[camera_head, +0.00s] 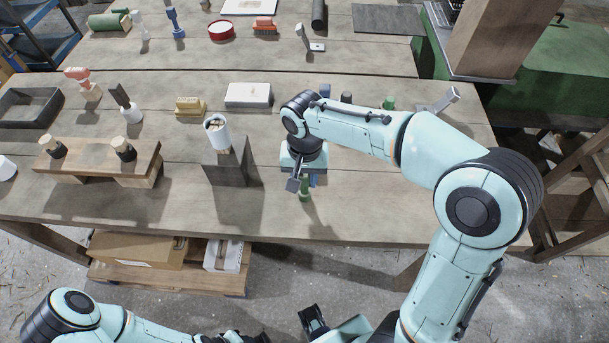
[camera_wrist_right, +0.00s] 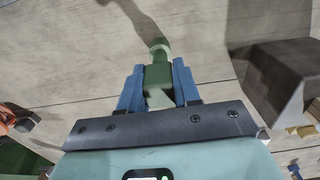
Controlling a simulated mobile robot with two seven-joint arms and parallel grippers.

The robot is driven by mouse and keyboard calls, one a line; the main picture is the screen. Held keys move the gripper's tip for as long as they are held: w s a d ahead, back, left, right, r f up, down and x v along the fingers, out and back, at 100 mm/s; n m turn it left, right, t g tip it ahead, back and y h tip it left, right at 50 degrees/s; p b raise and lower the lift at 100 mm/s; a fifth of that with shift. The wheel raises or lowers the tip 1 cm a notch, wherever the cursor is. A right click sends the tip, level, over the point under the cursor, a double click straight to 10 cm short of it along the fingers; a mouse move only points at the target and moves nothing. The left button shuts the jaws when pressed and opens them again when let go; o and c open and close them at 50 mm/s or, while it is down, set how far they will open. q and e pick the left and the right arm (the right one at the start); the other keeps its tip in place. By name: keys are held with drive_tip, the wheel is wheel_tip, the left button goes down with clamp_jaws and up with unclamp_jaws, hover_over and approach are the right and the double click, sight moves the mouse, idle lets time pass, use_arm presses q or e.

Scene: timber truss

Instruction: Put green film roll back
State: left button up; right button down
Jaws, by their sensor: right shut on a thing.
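My right gripper (camera_head: 304,190) is low over the front middle of the table. In the head view a green part of the film roll (camera_head: 305,194) shows under the gripper; the rest is hidden by the wrist. I cannot tell whether it touches the table. My left gripper (camera_head: 243,338) is cut off at the bottom edge, and its fingers do not show clearly.
A wooden rack (camera_head: 95,160) is further left. A white-topped box (camera_head: 248,95) lies behind. A larger green roll (camera_head: 110,21) lies at the back left. The table's front right is clear.

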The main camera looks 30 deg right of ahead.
drive_tip(key=shift+f, duration=0.15)
drive_tip(key=c, duration=0.8)
unclamp_jaws()
use_arm(q)
drive_tip(key=shift+f, duration=0.1)
use_arm(e)
drive_tip(key=shift+r, duration=0.3)
use_arm(q)
drive_tip(key=r+p, duration=0.1)
drive_tip(key=w+r+p, duration=0.1)
drive_tip(key=shift+w+r, duration=0.1)
drive_tip(key=shift+r, duration=0.2)
use_arm(e)
wheel_tip(320, 180, up, 12)
drive_tip(key=shift+f, duration=0.15)
